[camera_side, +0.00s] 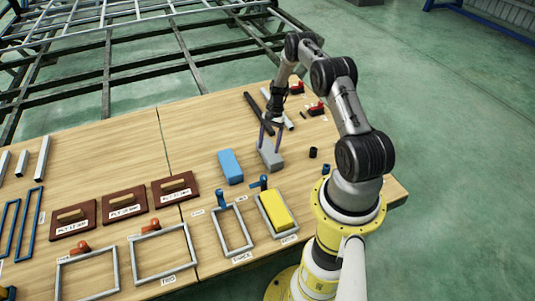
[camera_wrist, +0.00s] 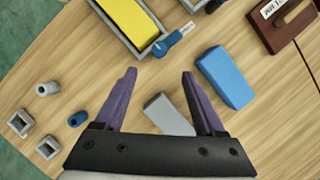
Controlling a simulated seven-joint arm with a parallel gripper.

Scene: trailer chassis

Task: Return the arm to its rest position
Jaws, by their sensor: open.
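My gripper (camera_side: 270,133) points down over the wooden table, with its two purple fingers spread. It also shows in the wrist view (camera_wrist: 159,75). A grey block (camera_side: 270,156) sits on the table just under the fingertips. In the wrist view the grey block (camera_wrist: 168,115) shows partly between the fingers, and my gripper body hides its near end. I cannot tell how much height separates the fingers from it. My arm bends over the table from the yellow base at the lower right.
A blue block (camera_side: 230,166) stands left of the grey block. A yellow block (camera_side: 275,208) lies in a grey frame. Several empty frames and brown boards (camera_side: 124,204) fill the table's left and front. Small dark cylinders (camera_side: 313,153) and bars lie nearby. A metal chassis (camera_side: 107,65) stands behind.

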